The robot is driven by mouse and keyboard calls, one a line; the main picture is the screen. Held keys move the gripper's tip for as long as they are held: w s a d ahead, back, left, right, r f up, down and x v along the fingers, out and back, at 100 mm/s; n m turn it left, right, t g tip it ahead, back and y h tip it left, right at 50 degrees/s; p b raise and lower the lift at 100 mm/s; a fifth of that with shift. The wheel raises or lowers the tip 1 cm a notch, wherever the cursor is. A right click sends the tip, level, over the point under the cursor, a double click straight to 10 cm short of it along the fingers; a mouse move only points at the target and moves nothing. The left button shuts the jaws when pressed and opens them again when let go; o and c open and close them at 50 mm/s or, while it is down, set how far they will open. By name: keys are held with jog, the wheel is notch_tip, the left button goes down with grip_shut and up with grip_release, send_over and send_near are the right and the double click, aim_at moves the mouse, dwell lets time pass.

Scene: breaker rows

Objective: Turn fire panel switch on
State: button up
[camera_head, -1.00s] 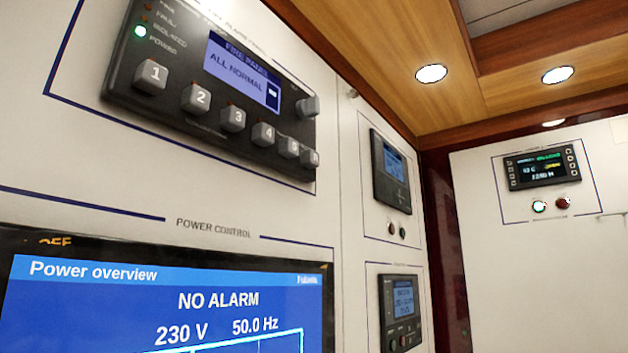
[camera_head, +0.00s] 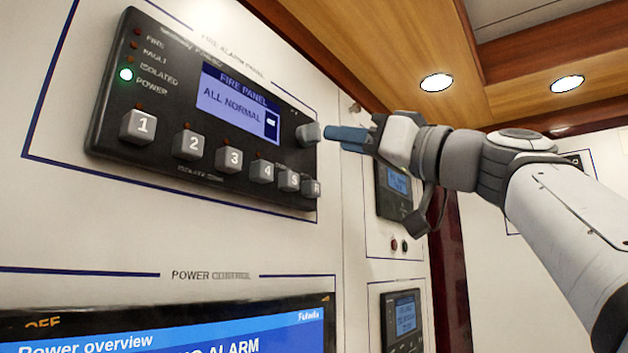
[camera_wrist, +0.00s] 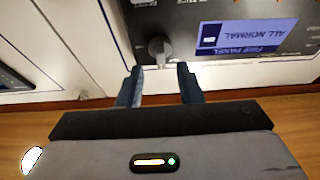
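The fire panel (camera_head: 165,120) is a dark box on the white wall. Its screen (camera_head: 238,100) reads "FIRE PANEL, ALL NORMAL". Its rotary switch (camera_head: 308,133) is a grey knob at the right of the screen. It also shows in the wrist view (camera_wrist: 160,50), upside down, just beyond the gap between the fingertips. My gripper (camera_head: 340,136) has blue fingers and points at the knob from the right. In the wrist view my gripper (camera_wrist: 159,72) is open, with nothing seen between its fingertips. Whether a finger touches the knob cannot be told.
Grey numbered buttons (camera_head: 194,144) line the panel's lower edge, below the knob. A green power light (camera_head: 126,74) is lit. A power overview screen (camera_head: 170,335) sits below. Smaller panels (camera_head: 394,188) are behind my arm. A wooden ceiling (camera_head: 400,50) runs above.

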aim_at(320, 136)
jog(key=shift+p+x, duration=0.95)
jog(key=shift+x, duration=1.3)
